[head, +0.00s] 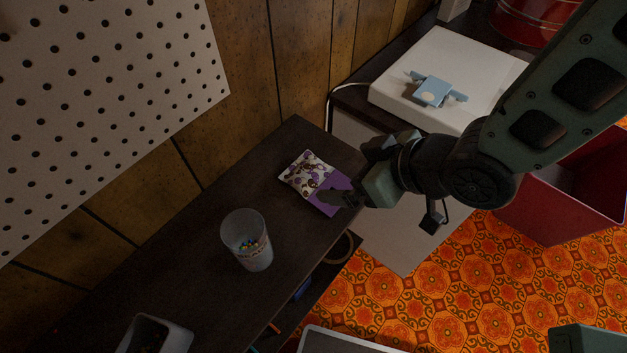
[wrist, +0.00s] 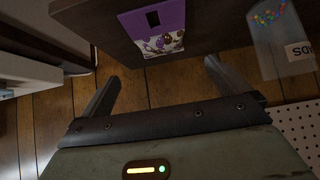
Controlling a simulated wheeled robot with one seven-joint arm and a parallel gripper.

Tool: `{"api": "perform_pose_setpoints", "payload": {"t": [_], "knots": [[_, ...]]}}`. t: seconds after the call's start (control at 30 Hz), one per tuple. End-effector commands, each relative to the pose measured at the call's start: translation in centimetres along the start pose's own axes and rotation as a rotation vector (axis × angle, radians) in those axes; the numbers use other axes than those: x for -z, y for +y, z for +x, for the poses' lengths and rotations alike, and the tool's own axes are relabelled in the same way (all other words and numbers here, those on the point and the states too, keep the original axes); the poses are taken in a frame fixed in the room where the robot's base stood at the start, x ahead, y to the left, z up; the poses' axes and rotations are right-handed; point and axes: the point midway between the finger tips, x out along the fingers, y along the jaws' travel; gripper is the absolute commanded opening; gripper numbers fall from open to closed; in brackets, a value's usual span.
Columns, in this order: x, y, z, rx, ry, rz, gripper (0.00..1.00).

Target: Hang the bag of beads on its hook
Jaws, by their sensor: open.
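The bag of beads (head: 306,173) lies on the dark shelf top (head: 190,270). It has a purple header and a white part with brown and purple beads. In the wrist view the bag (wrist: 157,30) shows a dark slot in its header, just beyond the fingertips. My gripper (head: 338,196) is at the header end of the bag in the head view, covering part of the purple. In the wrist view my gripper (wrist: 161,70) has its two fingers spread with nothing between them. The white pegboard (head: 100,90) is at upper left; I see no hook on it.
A translucent cup with colored beads (head: 246,240) stands on the shelf near the bag. A white machine-like box (head: 430,85) with a light blue object (head: 435,90) is behind the arm. A red bin (head: 565,195) stands on the orange patterned floor.

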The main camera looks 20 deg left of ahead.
Motion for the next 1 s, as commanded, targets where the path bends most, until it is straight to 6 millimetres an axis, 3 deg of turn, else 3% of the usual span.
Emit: {"api": "perform_pose_setpoints", "payload": {"t": [0.3, 0.57, 0.8, 1.0], "knots": [[0.1, -0.1, 4.7, 0.000, -0.001, 0.000, 1.00], [0.2, -0.1, 6.3, 0.001, 0.000, -0.001, 1.00], [0.5, -0.3, 9.6, 0.000, 0.000, -0.001, 1.00], [0.5, -0.3, 10.8, 0.000, 0.001, 0.000, 1.00]]}}
